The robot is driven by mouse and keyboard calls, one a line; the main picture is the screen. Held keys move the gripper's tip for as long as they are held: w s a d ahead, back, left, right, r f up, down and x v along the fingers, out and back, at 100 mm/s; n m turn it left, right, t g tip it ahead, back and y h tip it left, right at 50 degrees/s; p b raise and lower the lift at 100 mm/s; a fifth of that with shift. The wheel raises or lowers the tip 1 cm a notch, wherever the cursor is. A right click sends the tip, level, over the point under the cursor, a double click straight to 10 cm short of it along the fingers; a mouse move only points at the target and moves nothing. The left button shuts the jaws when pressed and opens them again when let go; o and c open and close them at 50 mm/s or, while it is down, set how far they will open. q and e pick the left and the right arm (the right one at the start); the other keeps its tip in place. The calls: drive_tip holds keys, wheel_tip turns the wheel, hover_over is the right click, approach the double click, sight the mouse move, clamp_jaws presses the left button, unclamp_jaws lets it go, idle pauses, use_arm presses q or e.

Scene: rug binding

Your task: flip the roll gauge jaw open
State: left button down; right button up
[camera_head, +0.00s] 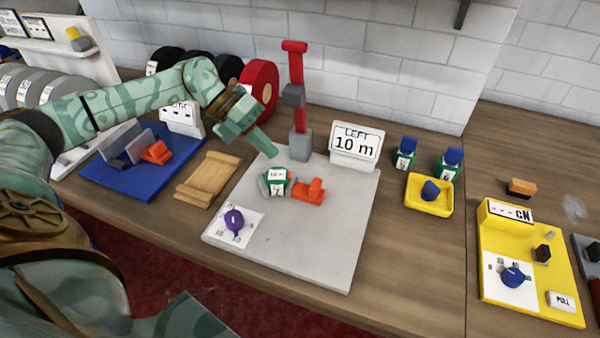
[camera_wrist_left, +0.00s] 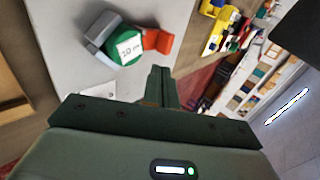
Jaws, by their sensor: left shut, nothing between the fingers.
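The grey plate (camera_head: 310,250) has a sign (camera_head: 355,147) reading "LEFT 10 m". On it a green labelled roll (camera_head: 275,181) sits between a small grey block (camera_head: 263,187) and an orange-red jaw-like piece (camera_head: 309,192). The roll (camera_wrist_left: 126,48) and the orange-red piece (camera_wrist_left: 158,40) also show in the left wrist view. I cannot tell whether that piece touches the roll. A red upright lever (camera_head: 297,80) rises from a grey block behind them. My left gripper (camera_head: 270,149) is shut and empty, above and behind the roll. My right gripper is out of view.
A blue base (camera_head: 125,180) with grey walls and an orange-red piece (camera_head: 157,152) stands left. A wooden tray (camera_head: 208,180) lies between. A purple knob (camera_head: 234,219) is on the plate's front left. A yellow tray (camera_head: 430,207) and yellow panel (camera_head: 540,300) are right. The plate's front is clear.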

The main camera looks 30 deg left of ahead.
sight(319, 185)
use_arm(q)
drive_tip(key=shift+f, duration=0.1)
drive_tip(key=shift+w+d+f, duration=0.2)
drive_tip(key=x, duration=0.9)
drive_tip(key=shift+d+f+b, duration=0.15)
drive_tip(key=shift+b, duration=0.25)
drive_tip(key=d, duration=0.1)
drive_tip(key=d+p, duration=0.1)
drive_tip(key=d, duration=0.1)
drive_tip(key=w+d+p, duration=0.1)
drive_tip(key=shift+d+r, duration=0.25)
drive_tip(key=shift+d+f, duration=0.1)
drive_tip(key=shift+d, duration=0.1)
drive_tip(key=shift+a+f, duration=0.1)
drive_tip(key=shift+f, duration=0.05)
